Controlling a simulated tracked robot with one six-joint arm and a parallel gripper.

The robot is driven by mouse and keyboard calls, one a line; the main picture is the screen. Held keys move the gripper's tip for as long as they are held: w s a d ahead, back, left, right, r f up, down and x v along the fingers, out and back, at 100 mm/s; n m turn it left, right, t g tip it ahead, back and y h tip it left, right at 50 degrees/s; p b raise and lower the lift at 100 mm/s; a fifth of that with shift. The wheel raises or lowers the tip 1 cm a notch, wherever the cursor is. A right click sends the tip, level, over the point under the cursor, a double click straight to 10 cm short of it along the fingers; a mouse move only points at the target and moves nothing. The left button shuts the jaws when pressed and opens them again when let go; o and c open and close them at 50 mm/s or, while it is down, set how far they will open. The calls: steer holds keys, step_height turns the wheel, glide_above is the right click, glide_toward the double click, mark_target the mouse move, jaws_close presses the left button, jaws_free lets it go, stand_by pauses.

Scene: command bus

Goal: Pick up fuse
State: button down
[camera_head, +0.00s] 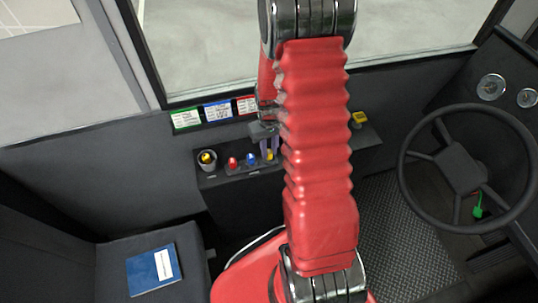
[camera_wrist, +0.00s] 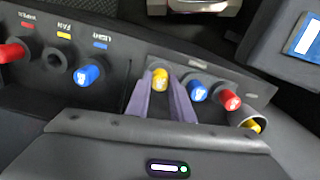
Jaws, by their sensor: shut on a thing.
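A yellow fuse (camera_wrist: 159,78) is between the purple fingertips of my gripper (camera_wrist: 163,80) in the wrist view. My gripper is shut on it. The fuse is at the end of a row on the dark shelf, beside a blue fuse (camera_wrist: 196,91) and a red fuse (camera_wrist: 229,100). I cannot tell whether it is still seated in its hole. In the head view my gripper (camera_head: 269,146) reaches down over the same yellow fuse (camera_head: 270,155), and my red arm hides part of the shelf to the right.
A round cup (camera_head: 208,165) at the shelf's left end holds another yellow fuse. The wrist view shows a panel marked WIPER, FAN and LIGHT, with a red fuse (camera_wrist: 12,53), an empty FAN socket (camera_wrist: 54,61) and a blue fuse (camera_wrist: 88,75). A steering wheel (camera_head: 403,165) stands right.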

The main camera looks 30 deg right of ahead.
mark_target(269, 152)
steer(key=shift+r, duration=0.1)
step_height(269, 152, up, 10)
stand_by(0.8)
stand_by(0.5)
